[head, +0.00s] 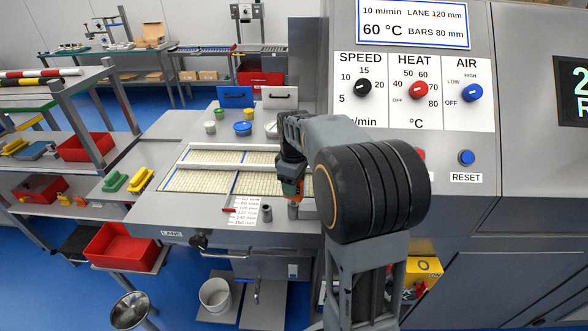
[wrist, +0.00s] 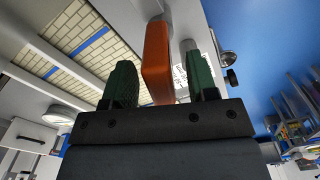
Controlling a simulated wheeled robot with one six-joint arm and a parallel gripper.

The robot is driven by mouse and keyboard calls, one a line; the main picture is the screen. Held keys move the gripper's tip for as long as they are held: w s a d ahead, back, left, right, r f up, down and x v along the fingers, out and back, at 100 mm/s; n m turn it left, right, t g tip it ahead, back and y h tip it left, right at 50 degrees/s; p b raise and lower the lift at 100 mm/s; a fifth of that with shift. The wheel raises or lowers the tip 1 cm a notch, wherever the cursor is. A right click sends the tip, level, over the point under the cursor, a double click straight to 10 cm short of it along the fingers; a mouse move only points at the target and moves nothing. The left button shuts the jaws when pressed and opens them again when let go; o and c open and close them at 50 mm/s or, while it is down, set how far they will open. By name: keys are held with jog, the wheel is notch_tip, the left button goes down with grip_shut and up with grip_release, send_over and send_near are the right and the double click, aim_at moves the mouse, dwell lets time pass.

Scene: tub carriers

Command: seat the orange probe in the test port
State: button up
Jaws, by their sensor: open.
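The orange probe (wrist: 157,65) stands between the two green fingers of my gripper (wrist: 159,64) in the wrist view, with a gap on each side. In the head view the probe (head: 291,189) shows as a small orange patch below my gripper (head: 290,182), partly hidden by the arm. A short grey cylinder (head: 293,211) is directly below it; it may be a port, and I cannot tell how deep the probe sits in it. Another grey cylinder (head: 266,213) stands to its left beside a printed card; it also shows behind the right finger in the wrist view (wrist: 188,46).
The printed card (head: 243,209) and a small red piece (head: 229,210) lie near the bench's front edge. A tiled lane (head: 205,181) with rails runs behind. Small pots (head: 242,128) stand farther back. The control panel (head: 413,92) rises close at the right.

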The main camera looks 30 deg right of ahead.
notch_tip(320, 180, up, 13)
jog(key=shift+r, duration=0.15)
dwell(0.7)
notch_tip(320, 180, down, 4)
jog(key=m, duration=0.4)
jog(key=shift+w+t, duration=0.1)
jog(key=shift+t, duration=0.3)
jog(key=s+a+f+m+t, duration=0.1)
jog(key=s+a+f+m, duration=0.1)
jog(key=s, duration=0.6)
jog(key=s+a+f+m+t, duration=0.2)
jog(key=s+a+f, duration=0.3)
jog(key=s+a, duration=0.2)
jog(key=shift+s+a+t, duration=0.2)
jog(key=shift+s+t, duration=0.1)
jog(key=shift+s, duration=0.3)
jog(key=shift+f, duration=0.1)
jog(key=shift+c, duration=1)
jog(key=shift+d, duration=0.15)
